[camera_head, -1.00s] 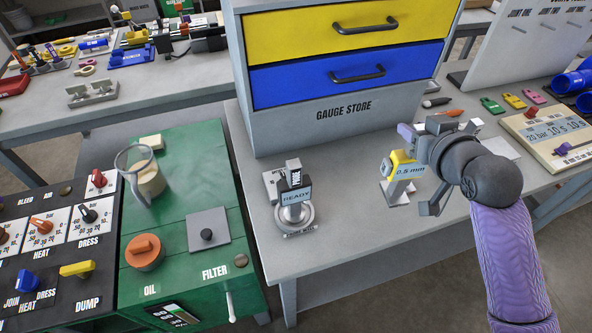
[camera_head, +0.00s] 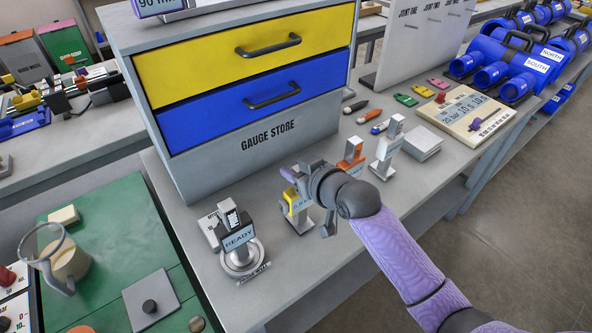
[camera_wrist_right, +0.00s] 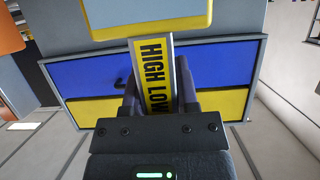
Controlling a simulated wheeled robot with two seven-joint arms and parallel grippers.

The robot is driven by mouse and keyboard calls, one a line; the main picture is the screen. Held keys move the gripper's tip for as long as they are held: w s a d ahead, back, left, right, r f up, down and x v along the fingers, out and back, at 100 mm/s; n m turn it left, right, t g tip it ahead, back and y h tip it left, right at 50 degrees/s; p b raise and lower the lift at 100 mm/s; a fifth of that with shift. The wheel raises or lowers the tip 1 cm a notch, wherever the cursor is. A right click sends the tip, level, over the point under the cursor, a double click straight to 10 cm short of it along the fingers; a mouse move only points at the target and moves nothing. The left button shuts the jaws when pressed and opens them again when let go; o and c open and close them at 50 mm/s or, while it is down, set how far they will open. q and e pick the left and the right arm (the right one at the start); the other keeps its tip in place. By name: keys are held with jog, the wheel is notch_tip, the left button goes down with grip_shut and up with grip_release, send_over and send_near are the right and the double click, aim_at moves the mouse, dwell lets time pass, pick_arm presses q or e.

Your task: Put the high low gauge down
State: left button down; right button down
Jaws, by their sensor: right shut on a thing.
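The high low gauge (camera_wrist_right: 153,75) has a yellow face with black HIGH LOW lettering. In the wrist view it lies between the two fingers of my right gripper (camera_wrist_right: 155,95), which is shut on it. In the head view my right gripper (camera_head: 302,178) is over the front of the grey bench, and the gauge's yellow part (camera_head: 296,203) shows beneath it. A metal foot or stand (camera_head: 301,223) is just below the yellow part; I cannot tell whether they touch. My left gripper is not in view.
A round-based READY unit (camera_head: 240,252) stands left of the gripper. The gauge store cabinet (camera_head: 250,145) rises behind.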

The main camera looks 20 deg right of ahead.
jog(key=shift+f, duration=0.1)
jog(key=shift+c, duration=1.8)
grip_release()
jog(key=p+v, duration=0.3)
jog(key=v, duration=0.9)
